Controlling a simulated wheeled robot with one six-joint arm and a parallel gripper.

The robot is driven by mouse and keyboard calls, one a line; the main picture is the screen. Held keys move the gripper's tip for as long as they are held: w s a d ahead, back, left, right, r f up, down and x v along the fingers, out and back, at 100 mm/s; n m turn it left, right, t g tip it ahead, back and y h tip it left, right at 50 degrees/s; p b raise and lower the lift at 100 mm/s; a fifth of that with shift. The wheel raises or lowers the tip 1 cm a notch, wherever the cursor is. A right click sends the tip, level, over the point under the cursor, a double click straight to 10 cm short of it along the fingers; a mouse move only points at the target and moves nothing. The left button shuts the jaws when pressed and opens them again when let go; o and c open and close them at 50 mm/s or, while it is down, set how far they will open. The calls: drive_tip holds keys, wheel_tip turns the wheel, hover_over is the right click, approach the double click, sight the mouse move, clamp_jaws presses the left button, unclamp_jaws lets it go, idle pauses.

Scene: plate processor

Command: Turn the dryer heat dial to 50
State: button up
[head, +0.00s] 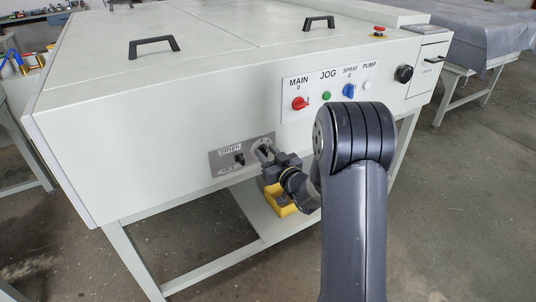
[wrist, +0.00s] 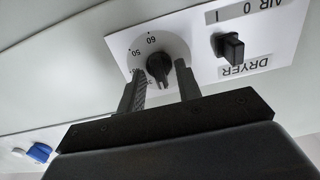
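The dryer heat dial is a black knob (wrist: 158,66) on a white scale plate in the wrist view, which shows the panel upside down. The numbers 60 and 50 are readable; lower ones are partly covered by a finger. I cannot tell which number the knob points to. My gripper (wrist: 160,74) has its two fingers apart, one on each side of the knob, with gaps visible, so it does not appear to grip it. In the head view my gripper (head: 264,150) is at the right end of the dryer panel (head: 226,166) and hides the dial.
A black DRYER air switch (wrist: 229,47) sits close beside the dial; it also shows in the head view (head: 239,158). The main panel (head: 318,88) with red, green and blue controls is up and right. A yellow bin (head: 280,203) is below my gripper.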

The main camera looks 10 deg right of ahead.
drive_tip(key=c, duration=0.6)
drive_tip(key=m, duration=0.6)
drive_tip(key=shift+d+m, duration=0.1)
drive_tip(key=shift+m, duration=0.2)
drive_tip(key=m+p, duration=0.1)
drive_tip(key=m, duration=0.5)
drive_tip(key=m+p, duration=0.2)
drive_tip(key=m, duration=0.5)
drive_tip(key=m+p, duration=0.2)
drive_tip(key=m, duration=0.5)
drive_tip(key=shift+f, duration=0.25)
